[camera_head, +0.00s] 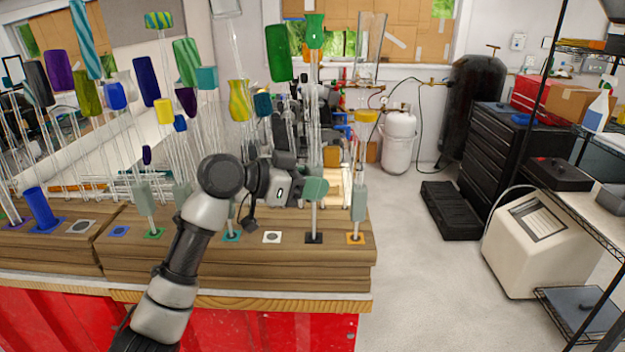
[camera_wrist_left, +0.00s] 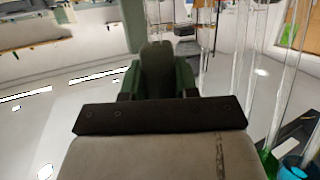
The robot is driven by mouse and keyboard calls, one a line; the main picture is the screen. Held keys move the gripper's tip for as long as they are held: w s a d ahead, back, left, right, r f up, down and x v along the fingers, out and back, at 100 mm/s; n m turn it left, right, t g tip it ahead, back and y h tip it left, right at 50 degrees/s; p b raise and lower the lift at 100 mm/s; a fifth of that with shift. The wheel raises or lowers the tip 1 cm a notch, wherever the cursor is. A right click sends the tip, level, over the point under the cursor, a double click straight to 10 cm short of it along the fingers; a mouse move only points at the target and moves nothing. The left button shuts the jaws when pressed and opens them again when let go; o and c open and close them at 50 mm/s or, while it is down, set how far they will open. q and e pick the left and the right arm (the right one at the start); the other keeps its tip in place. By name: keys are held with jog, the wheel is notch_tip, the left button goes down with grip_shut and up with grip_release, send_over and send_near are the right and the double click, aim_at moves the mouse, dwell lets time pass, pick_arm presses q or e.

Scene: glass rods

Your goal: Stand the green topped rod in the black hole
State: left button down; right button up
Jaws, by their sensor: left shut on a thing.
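The green topped rod has a green flared top (camera_head: 315,30) high in the head view, with a clear glass stem running down. Its lower end shows at the black square (camera_head: 314,239) around the black hole. I cannot tell whether it is in the hole or just above it. My left gripper (camera_head: 300,188) is beside its lower part and shut on the rod, next to a flat green piece. In the left wrist view, the dark fingers (camera_wrist_left: 160,75) sit against dark green surfaces; the contact is hidden. My right gripper is not in view.
Several other glass rods with coloured tops stand close on the left. A white square (camera_head: 272,237) on the wooden block (camera_head: 200,262) is clear. Open floor lies right.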

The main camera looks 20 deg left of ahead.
aim_at(312, 202)
pick_arm(q)
jog(key=shift+f+b, duration=0.55)
jog(key=shift+f, duration=0.4)
jog(key=shift+f+b, duration=0.55)
jog(key=shift+f, duration=0.65)
jog(key=c, duration=0.8)
grip_release()
